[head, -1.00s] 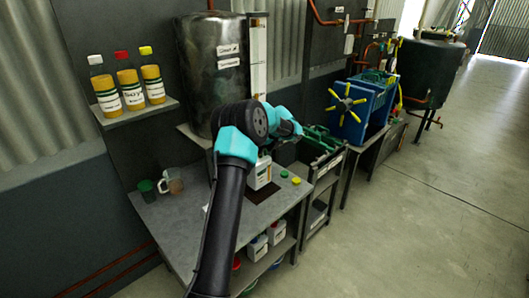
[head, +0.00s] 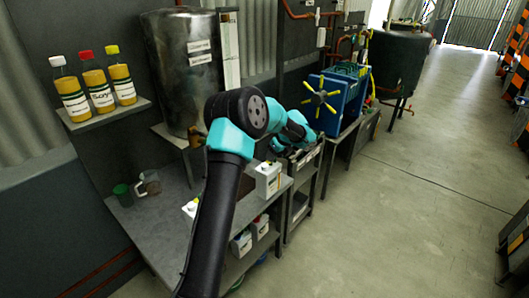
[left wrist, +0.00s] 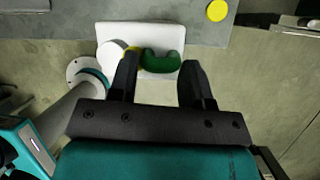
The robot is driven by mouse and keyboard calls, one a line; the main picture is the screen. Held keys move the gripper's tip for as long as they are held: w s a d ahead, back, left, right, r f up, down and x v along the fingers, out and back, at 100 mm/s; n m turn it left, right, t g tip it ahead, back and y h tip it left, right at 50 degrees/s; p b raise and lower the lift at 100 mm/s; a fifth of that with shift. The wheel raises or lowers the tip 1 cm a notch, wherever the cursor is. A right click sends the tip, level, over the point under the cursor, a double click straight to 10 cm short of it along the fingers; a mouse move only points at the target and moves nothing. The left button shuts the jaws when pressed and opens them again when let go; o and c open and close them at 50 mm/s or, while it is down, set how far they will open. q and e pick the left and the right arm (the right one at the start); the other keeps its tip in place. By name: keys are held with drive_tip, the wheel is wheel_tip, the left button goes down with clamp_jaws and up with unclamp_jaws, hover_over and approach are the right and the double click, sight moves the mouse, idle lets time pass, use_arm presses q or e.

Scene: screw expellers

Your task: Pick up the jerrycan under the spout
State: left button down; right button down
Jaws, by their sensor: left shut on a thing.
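A white jerrycan (head: 268,182) shows by the right front edge of the grey workbench in the head view. In the left wrist view the same jerrycan (left wrist: 155,36) is seen from above, with its green handle (left wrist: 163,61) between my left gripper's dark fingers. My left gripper (left wrist: 160,82) is shut on the jerrycan. In the head view my arm and wrist hide the fingers. My right gripper is in neither view.
Another white container (head: 190,208) is partly behind my arm. White jerrycans (head: 241,243) stand on the lower shelf. A blue press (head: 335,105) stands further right. A yellow cap (left wrist: 217,10) lies on the bench.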

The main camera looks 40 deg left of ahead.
use_arm(q)
drive_tip(key=shift+w+d, duration=0.2)
drive_tip(key=shift+d, duration=0.6)
